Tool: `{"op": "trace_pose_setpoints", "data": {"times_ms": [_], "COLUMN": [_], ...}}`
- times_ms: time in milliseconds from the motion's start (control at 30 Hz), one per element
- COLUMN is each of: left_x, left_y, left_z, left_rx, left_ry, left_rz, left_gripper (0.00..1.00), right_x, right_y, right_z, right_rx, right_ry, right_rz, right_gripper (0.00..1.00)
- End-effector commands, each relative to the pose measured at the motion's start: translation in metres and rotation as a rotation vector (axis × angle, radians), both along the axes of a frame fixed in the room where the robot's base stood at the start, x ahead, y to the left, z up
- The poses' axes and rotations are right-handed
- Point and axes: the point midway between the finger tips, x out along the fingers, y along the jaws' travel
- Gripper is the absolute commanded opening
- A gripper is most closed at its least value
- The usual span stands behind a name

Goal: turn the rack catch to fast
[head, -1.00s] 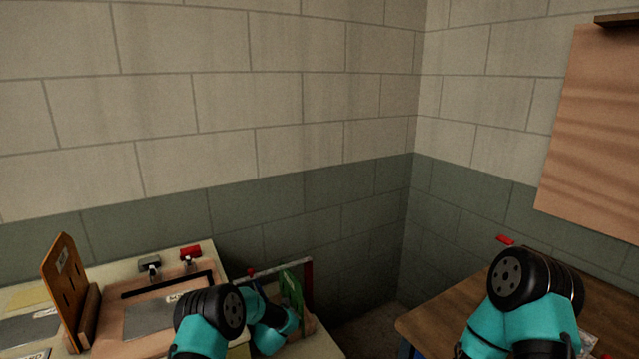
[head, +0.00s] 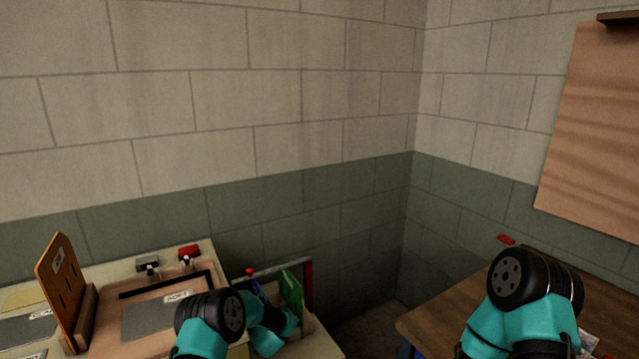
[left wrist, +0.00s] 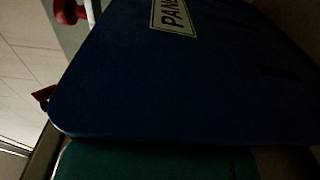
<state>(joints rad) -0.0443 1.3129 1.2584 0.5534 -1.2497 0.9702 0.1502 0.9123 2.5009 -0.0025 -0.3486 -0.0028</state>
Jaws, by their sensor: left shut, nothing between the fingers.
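The rack (head: 309,283) stands on the bench beyond my left arm, partly hidden by it. A green panel (head: 291,290) stands in it, with a sliver of a blue panel behind my arm. A small red knob (head: 250,271) shows at the rack's left end; I cannot tell whether it is the catch or how it is turned. The left wrist view is mostly filled by the blue panel (left wrist: 180,85), with a partly readable label, and a red-and-white part (left wrist: 72,10) at top left. Neither gripper's fingers show; only arm links do.
An orange slotted board (head: 62,285) stands at the far left. A tray with a grey labelled sheet (head: 150,318) lies beside it, with black and red clamps (head: 189,252) behind. A brown table (head: 430,323) is on the right, with a floor gap between.

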Motion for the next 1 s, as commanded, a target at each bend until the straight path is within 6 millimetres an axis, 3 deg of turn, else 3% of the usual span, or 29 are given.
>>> {"op": "trace_pose_setpoints", "data": {"times_ms": [567, 1000], "left_x": [-0.003, -0.037], "left_y": [-0.001, -0.023], "left_z": [-0.001, -0.003], "left_rx": [-0.001, -0.001], "left_ry": [-0.003, 0.002], "left_rz": [0.015, 0.008], "left_gripper": [0.0, 0.0], "right_x": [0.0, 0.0], "right_y": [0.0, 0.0], "right_z": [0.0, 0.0], "right_rx": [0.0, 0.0], "right_ry": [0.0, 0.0], "right_rz": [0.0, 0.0], "right_gripper": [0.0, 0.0]}}
